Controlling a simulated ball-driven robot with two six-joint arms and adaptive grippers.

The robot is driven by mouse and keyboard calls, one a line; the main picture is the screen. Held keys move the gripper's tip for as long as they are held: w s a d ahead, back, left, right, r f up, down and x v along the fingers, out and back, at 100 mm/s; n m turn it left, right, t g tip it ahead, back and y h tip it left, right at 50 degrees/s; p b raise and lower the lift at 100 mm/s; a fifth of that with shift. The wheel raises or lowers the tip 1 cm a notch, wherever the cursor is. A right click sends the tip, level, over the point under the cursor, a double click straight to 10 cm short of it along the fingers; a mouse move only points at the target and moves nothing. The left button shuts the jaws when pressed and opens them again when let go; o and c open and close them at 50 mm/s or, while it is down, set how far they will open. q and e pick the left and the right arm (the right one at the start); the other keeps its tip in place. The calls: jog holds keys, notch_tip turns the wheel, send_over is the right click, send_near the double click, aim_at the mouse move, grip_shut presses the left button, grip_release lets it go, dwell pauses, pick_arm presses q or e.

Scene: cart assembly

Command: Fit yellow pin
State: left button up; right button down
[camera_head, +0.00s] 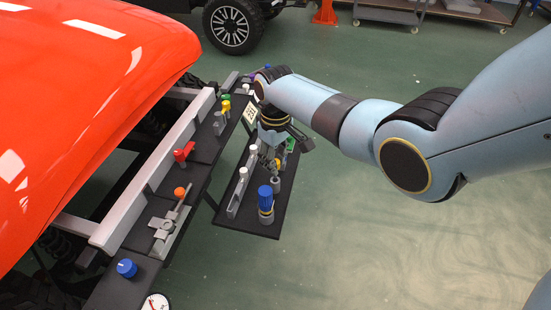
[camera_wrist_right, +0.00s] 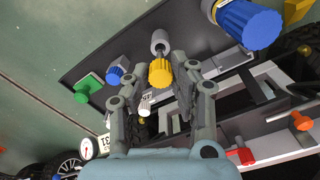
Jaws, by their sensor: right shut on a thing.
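My right gripper (camera_head: 272,163) reaches down over the small black tray in the head view. In the right wrist view its two fingers (camera_wrist_right: 162,80) are closed about the ribbed yellow pin head (camera_wrist_right: 160,72). A grey hollow cylinder (camera_wrist_right: 160,45) lies just past the pin head, in line with it. I cannot tell whether the pin's shaft is inside it. In the head view a grey cylinder (camera_head: 275,183) stands on the tray below the fingertips, and the held pin is hidden. My left gripper is not in view.
The black tray (camera_head: 240,224) also carries a large blue knob (camera_head: 265,195), white-topped parts (camera_head: 243,172) and a green part (camera_head: 290,144). A longer black shelf with red (camera_head: 184,152) and orange (camera_head: 180,192) knobs runs beside the orange car body (camera_head: 90,70). Floor to the right is clear.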

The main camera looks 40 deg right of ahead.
jog(key=shift+f, duration=0.15)
jog(key=shift+f+b, duration=1.9)
jog(key=shift+f, duration=0.6)
jog(key=c, duration=1)
grip_release()
jog(key=shift+c, duration=0.2)
jog(key=shift+r, duration=0.15)
notch_tip(320, 180, up, 12)
jog(key=shift+f, duration=0.1)
